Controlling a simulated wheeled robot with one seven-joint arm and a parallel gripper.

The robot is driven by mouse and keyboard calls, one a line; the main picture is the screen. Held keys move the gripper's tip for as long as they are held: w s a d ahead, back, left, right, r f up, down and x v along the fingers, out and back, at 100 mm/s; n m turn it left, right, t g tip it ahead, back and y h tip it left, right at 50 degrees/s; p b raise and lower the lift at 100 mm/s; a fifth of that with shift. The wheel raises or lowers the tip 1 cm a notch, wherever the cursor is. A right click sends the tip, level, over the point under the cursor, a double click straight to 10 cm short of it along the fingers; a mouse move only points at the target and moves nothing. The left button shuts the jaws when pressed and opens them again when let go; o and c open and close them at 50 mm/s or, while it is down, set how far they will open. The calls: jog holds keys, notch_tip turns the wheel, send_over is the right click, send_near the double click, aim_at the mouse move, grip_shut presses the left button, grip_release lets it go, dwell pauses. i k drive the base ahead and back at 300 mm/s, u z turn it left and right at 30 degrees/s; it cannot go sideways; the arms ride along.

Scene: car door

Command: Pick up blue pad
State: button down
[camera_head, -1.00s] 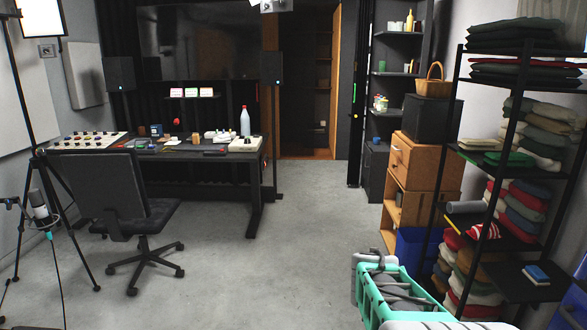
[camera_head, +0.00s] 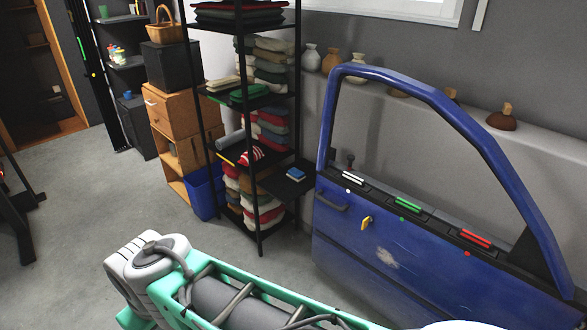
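A small blue pad (camera_head: 296,174) lies on a dark shelf board (camera_head: 284,188) that juts from the right side of the black shelf rack, at lower middle height. A thin pale layer shows at the pad's edge. My gripper is not in view. Part of my own arm, teal and white, fills the bottom of the picture, well in front of the pad and not touching it. Nothing covers the pad.
A blue car door (camera_head: 405,245) stands right of the rack, close to the pad's board. The rack (camera_head: 260,200) holds several folded cloths. A blue bin (camera_head: 203,197) stands left of it by a wooden cabinet (camera_head: 168,115).

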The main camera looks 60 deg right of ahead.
aim_at(296, 175)
jog(key=z, duration=1.85)
